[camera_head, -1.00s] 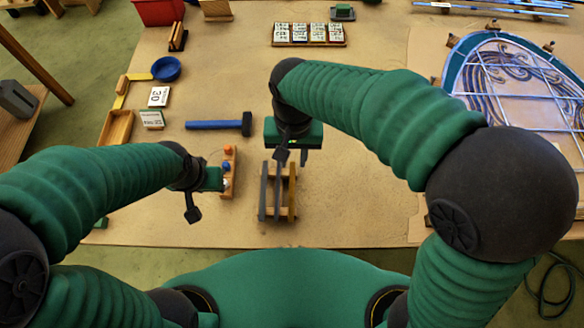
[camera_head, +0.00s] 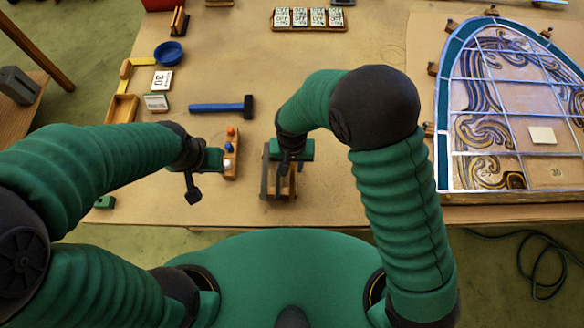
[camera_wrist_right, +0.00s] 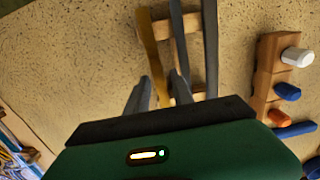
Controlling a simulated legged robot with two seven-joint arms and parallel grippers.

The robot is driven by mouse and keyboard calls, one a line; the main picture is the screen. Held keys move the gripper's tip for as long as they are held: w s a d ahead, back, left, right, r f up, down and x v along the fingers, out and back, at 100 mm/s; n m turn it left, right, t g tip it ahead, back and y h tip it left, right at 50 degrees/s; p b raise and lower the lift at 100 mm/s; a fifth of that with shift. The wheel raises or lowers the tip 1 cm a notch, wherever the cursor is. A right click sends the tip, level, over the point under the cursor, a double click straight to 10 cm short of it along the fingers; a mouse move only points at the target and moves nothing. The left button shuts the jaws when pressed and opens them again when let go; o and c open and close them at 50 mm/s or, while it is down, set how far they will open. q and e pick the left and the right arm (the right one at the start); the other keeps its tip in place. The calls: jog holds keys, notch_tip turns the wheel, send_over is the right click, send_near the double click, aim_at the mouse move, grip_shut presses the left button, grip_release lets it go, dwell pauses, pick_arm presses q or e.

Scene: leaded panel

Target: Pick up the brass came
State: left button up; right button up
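The brass came (camera_wrist_right: 150,45) is a thin golden strip standing in a small wooden rack (camera_wrist_right: 190,22), beside two grey cames (camera_wrist_right: 178,40). In the right wrist view, the two fingers of my right gripper (camera_wrist_right: 160,80) are apart, with the brass strip running between them. I cannot tell whether either finger touches it. In the head view, my right gripper (camera_head: 285,170) is over the rack and hides much of it. My left gripper (camera_head: 212,160) is at the left, by the wooden block with coloured pegs; its fingers do not show clearly.
The peg block (camera_head: 231,155) stands left of the rack. A blue hammer (camera_head: 220,107) lies behind them. The leaded panel (camera_head: 510,110) covers the right of the table. Bare tabletop lies between the rack and the panel.

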jog(key=shift+w, duration=0.15)
grip_shut()
